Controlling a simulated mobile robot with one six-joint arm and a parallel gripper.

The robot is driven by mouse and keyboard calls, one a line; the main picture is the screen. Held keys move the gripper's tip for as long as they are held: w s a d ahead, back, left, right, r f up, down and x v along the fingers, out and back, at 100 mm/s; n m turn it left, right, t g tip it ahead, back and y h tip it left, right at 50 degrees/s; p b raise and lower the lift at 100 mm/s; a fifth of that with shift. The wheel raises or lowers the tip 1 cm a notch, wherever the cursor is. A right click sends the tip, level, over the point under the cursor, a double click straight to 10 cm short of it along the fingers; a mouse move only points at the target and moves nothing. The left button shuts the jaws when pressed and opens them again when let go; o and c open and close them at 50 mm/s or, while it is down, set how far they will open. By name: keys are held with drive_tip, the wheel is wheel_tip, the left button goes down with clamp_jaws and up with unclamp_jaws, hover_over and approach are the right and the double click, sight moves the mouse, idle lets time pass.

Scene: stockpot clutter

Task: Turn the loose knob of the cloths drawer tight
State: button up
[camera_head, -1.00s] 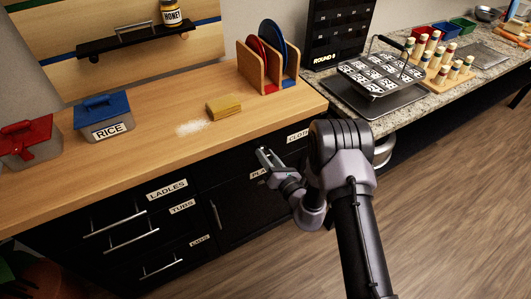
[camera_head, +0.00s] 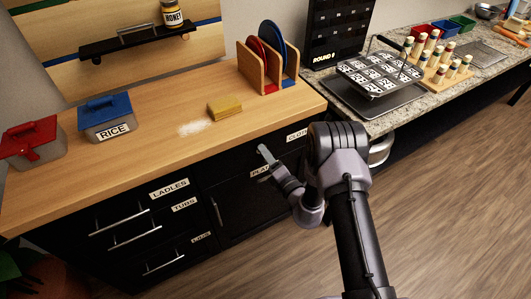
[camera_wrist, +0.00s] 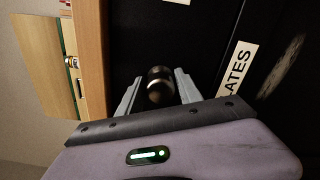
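The cloths drawer (camera_head: 280,143) is in the black cabinet under the wooden counter, its label partly hidden by my arm in the head view. A dark round knob (camera_wrist: 160,86) with a brassy sheen shows in the wrist view; I cannot make it out in the head view. My gripper (camera_wrist: 159,82) is at the drawer front, its two grey fingers on either side of the knob. The fingers stand apart, with a gap at the left finger; contact at the right one is unclear. It also shows in the head view (camera_head: 264,155). How tight the knob sits cannot be seen.
The counter edge (camera_wrist: 91,60) runs close beside my gripper. The PLATES label (camera_wrist: 237,68) is on the other side. A yellow sponge (camera_head: 225,107), white powder (camera_head: 194,128) and a plate rack (camera_head: 252,70) stand on the counter. Bar handles (camera_head: 120,222) stick out at left.

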drive_tip(key=shift+o, duration=1.1)
